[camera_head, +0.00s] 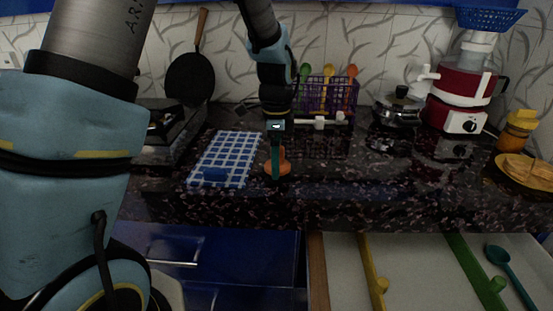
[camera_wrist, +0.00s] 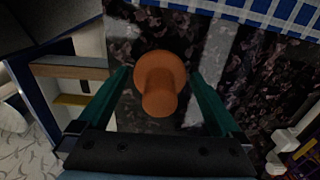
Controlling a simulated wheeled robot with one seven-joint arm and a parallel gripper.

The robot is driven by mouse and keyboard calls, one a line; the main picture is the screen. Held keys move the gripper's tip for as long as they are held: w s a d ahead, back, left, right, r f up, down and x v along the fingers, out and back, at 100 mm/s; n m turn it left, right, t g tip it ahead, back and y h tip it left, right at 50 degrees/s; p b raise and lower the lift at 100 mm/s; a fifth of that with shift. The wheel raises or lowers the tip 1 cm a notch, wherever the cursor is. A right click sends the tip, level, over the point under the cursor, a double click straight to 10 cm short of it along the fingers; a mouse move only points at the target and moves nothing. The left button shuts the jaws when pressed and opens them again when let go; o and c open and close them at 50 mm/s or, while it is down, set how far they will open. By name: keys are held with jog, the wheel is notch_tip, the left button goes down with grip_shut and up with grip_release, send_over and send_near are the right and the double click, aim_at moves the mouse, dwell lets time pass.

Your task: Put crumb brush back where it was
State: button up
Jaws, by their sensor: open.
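An orange object (camera_head: 285,166) with a round disc and a short cylindrical handle stands on the dark speckled counter (camera_head: 340,200), right of a checked cloth. No bristles show, so I cannot tell whether it is the crumb brush. My gripper (camera_head: 277,172) points down at it from above. In the wrist view the orange object (camera_wrist: 159,90) appears between the two open green fingers, with a gap on each side.
An open drawer (camera_head: 340,262) below the counter at right holds a yellow-handled tool (camera_head: 371,270), a green one (camera_head: 473,268) and a teal spoon (camera_head: 510,273). A purple utensil rack (camera_head: 325,97) stands behind my gripper. A red appliance (camera_head: 462,108) is at right.

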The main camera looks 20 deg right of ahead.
notch_tip(320, 180, up, 12)
jog(key=shift+r+b, duration=0.1)
jog(key=shift+b, duration=0.7)
jog(key=s+a+f+n, duration=0.1)
jog(key=a+f+n, duration=0.2)
jog(key=a+n, duration=0.4)
jog(key=s+a+f+n+t, duration=0.1)
jog(key=a+f+n, duration=0.2)
jog(key=a+n, duration=0.4)
jog(key=s+a+f+n, duration=0.2)
jog(key=a+n, duration=0.6)
jog(key=a, duration=0.8)
jog(key=shift+f+t, duration=0.3)
jog(key=shift+f, duration=0.1)
